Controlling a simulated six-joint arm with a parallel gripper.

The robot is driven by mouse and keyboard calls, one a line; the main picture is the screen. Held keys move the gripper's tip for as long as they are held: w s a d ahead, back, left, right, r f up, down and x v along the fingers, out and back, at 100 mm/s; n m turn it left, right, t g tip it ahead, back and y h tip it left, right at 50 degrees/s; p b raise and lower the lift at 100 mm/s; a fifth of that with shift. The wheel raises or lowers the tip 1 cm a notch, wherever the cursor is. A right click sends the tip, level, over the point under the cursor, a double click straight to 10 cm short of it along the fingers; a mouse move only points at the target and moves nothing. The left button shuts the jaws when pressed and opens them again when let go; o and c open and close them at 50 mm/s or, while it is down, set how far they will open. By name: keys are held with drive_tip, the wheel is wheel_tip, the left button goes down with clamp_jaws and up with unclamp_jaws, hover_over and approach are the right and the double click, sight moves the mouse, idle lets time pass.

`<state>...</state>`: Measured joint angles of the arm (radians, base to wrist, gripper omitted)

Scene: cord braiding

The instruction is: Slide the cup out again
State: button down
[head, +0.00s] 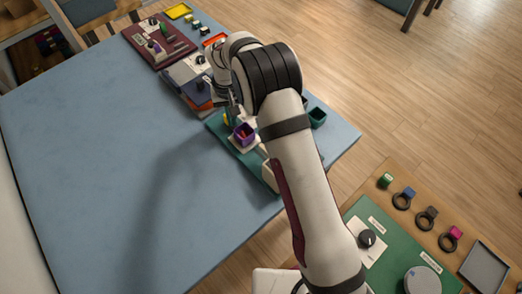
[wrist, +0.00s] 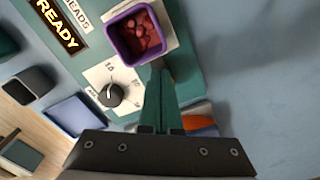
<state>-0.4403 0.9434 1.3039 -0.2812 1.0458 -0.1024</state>
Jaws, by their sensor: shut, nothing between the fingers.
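The purple square cup (wrist: 140,35) holds red beads and sits upright on a pale pad of the green bead station (wrist: 195,70). In the head view the cup (head: 243,133) is near the station's left edge, just below my gripper (head: 235,112). In the wrist view the teal fingers of my gripper (wrist: 158,66) are together and empty. Their tips are at the cup's near wall; I cannot tell whether they touch it. My arm hides much of the station in the head view.
A black dial (wrist: 112,95) on a white plate and a lit READY sign (wrist: 56,26) are beside the cup. A pale blue tray (wrist: 78,120) is near the dial. The blue table (head: 100,150) is clear left of the station.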

drive_tip(key=shift+s+d, duration=0.1)
drive_tip(key=shift+s+d+r, duration=0.1)
drive_tip(key=shift+s+d, duration=0.2)
drive_tip(key=shift+d, duration=0.05)
wheel_tip(320, 180, up, 11)
idle(0.5)
drive_tip(key=s+d+r+m+y, duration=0.1)
drive_tip(key=s+d+r+m, duration=0.2)
drive_tip(key=s+d+r, duration=0.5)
drive_tip(key=s+d+r+m, duration=0.25)
drive_tip(key=s+d, duration=0.45)
drive_tip(key=s, duration=0.4)
drive_tip(key=s+d+f+m, duration=0.2)
drive_tip(key=s+f+m, duration=0.1)
drive_tip(key=s, duration=0.9)
drive_tip(key=shift+s+f+y, duration=0.2)
drive_tip(key=shift+y, duration=0.2)
